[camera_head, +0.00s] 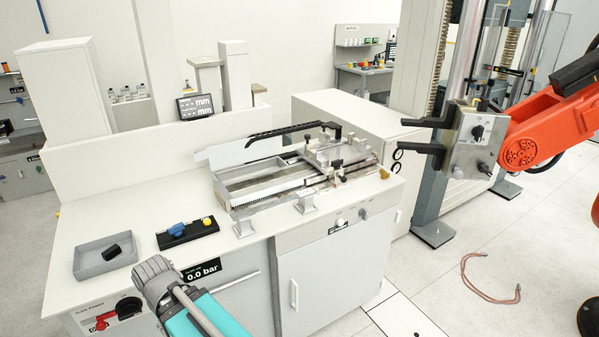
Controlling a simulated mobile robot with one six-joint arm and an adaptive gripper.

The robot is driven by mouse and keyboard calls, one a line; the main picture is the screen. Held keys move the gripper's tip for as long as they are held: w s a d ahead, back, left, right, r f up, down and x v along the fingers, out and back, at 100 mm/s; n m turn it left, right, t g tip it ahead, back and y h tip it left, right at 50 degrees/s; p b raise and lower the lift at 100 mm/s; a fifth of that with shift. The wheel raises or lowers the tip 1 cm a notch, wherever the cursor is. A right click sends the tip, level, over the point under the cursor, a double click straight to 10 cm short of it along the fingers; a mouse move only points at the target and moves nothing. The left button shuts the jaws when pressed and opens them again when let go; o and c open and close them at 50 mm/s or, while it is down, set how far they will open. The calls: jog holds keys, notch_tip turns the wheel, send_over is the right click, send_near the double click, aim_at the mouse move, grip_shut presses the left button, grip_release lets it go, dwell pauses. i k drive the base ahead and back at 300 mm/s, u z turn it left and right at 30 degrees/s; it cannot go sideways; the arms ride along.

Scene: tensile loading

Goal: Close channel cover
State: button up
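The channel fixture (236,202) sits on the white bench, a long metal tray with an open top. A pale, thin panel (232,151) stands raised along its back edge and looks like the channel cover in an open position. A black toothed bar (285,132) runs along the back above the channel. My gripper (424,135), at the end of the orange arm, has two black fingers pointing left, spread apart with nothing between them. It is to the right of the fixture, clear of it and of the panel. The panel's hinge is hard to make out.
A grey tray (88,268) with a black piece and a black block (187,233) with coloured parts lie on the bench's left. A teal part (208,315) with a grey cap fills the bottom. A tall test frame (430,190) stands behind my gripper. A red cable (485,294) lies on the floor.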

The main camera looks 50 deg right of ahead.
aim_at(227, 155)
jog(key=z, duration=1.55)
jog(key=k, duration=0.65)
jog(key=u, duration=0.45)
jog(key=i, duration=1)
jog(key=z, duration=0.05)
